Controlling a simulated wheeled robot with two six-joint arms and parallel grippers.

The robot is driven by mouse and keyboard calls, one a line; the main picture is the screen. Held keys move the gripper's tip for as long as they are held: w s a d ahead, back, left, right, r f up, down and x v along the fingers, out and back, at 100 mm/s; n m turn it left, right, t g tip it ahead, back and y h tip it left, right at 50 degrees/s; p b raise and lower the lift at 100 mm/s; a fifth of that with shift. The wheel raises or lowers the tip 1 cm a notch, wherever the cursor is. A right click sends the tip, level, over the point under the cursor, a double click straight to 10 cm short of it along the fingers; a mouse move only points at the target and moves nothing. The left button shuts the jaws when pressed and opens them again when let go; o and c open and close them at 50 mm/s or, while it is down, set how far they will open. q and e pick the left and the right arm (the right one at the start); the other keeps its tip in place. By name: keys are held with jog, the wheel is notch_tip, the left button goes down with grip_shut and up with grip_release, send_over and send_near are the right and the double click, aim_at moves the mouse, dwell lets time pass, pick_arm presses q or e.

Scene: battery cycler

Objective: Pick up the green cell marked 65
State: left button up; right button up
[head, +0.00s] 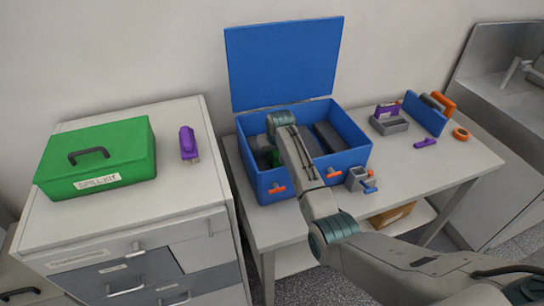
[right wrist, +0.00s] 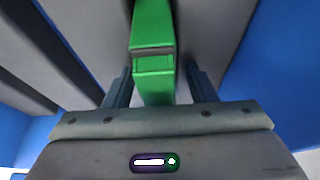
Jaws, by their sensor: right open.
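A green cell (right wrist: 153,28) stands in the blue box in the right wrist view. Its lower end lies between the two fingers of my right gripper (right wrist: 158,74). The fingers are open, one on each side of the green cell, with a gap on both sides. No number 65 can be read on it. In the head view a little green (head: 276,158) shows inside the open blue box (head: 318,184), beside my right arm, which reaches in from above and hides part of the inside. My left gripper is not in view.
The blue lid (head: 284,62) stands up behind the box. Dark grey blocks (head: 328,137) lie inside the box. A small grey holder (head: 358,178) stands at its front right. A green case (head: 98,158) and a purple tool (head: 188,143) rest on the left cabinet.

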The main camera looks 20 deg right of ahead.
jog(key=shift+r, duration=0.1)
grip_shut()
jog(key=shift+w+r, duration=0.1)
